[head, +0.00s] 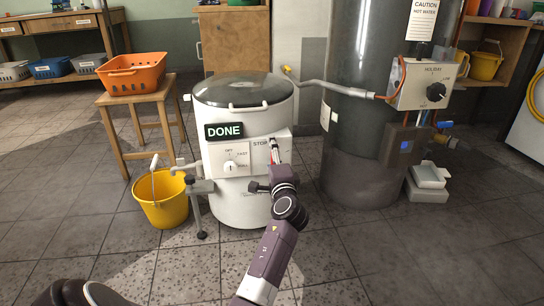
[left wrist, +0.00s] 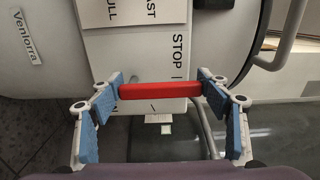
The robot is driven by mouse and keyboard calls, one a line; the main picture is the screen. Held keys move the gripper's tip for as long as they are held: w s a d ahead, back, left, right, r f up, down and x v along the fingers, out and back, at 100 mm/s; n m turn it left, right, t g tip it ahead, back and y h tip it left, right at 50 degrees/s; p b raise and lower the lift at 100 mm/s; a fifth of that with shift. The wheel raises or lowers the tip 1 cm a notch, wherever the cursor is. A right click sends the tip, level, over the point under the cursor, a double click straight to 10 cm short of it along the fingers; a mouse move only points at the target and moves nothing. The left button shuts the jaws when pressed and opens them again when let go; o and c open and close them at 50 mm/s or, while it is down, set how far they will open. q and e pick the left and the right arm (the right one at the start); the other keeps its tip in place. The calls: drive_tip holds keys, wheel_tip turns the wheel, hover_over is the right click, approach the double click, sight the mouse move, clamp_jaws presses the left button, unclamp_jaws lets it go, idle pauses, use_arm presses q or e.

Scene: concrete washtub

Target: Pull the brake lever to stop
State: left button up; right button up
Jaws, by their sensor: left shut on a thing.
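The white washtub (head: 235,208) stands in the middle of the head view with a dark lid, a "DONE" sign (head: 224,131) and a control panel (head: 231,161) with a round knob. The red brake lever (head: 274,146) is at the panel's right part, by the word STOP. In the left wrist view its red handle (left wrist: 160,90) lies crosswise between the blue-padded fingers of my left gripper (left wrist: 162,91), with its ends against them. My left gripper is shut on the handle. In the head view my wrist hides part of the lever's surroundings. My right gripper is out of view.
A yellow bucket (head: 162,203) stands on the floor left of the tub. An orange basket (head: 132,73) sits on a wooden stool (head: 140,103). A tall grey water heater (head: 358,150) stands close on the right, with a pipe reaching toward the tub. The tiled floor in front is mostly clear.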

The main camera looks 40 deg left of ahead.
use_arm(q)
drive_tip(key=shift+f, duration=0.1)
drive_tip(key=o, duration=1.7)
